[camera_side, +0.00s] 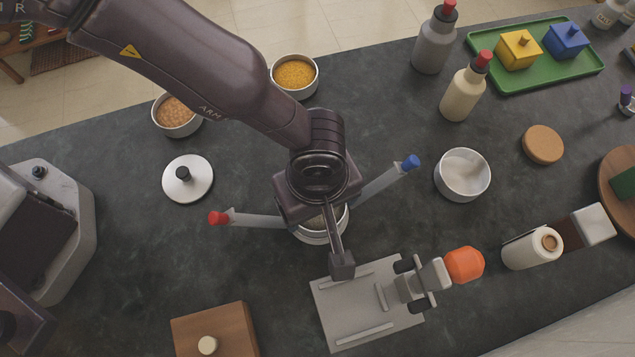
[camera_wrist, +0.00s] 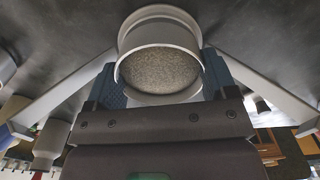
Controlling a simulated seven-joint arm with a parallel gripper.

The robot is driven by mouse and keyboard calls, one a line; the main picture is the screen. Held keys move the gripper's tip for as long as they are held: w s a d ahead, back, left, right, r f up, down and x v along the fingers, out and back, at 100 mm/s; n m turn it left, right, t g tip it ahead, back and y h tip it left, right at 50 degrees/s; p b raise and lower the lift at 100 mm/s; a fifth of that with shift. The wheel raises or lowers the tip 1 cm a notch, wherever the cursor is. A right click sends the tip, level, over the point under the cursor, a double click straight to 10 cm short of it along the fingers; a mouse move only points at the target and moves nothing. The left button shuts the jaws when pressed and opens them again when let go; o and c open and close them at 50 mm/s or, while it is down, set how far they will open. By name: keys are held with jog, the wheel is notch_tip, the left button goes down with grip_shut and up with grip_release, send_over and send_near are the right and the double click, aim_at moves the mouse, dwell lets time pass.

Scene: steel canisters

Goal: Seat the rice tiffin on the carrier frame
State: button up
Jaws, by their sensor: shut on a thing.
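The rice tiffin, a round steel canister (camera_side: 322,229) with pale grainy contents, is partly hidden under my gripper (camera_side: 318,195) in the side view. In the wrist view the tiffin (camera_wrist: 160,32) sits between the two dark blue fingers of my gripper (camera_wrist: 163,78), which is shut on it. Its speckled contents show through the open top. I cannot tell whether it is clear of the counter. The carrier frame (camera_side: 345,318), a grey plate with raised strips, a clamp and an orange knob, lies just below and right of the tiffin, partly behind my gripper's bracket.
Canisters with orange contents (camera_side: 294,75), brownish contents (camera_side: 175,114) and white contents (camera_side: 463,176) stand around. A lid (camera_side: 188,178) lies left, a wooden block (camera_side: 214,333) below. Grey bars tipped red (camera_side: 218,217) and blue (camera_side: 410,162) jut out beside my gripper.

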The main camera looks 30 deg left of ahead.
jog(key=shift+f, duration=0.5)
jog(key=o, duration=0.9)
jog(key=shift+r, duration=0.1)
jog(key=shift+r, duration=2.95)
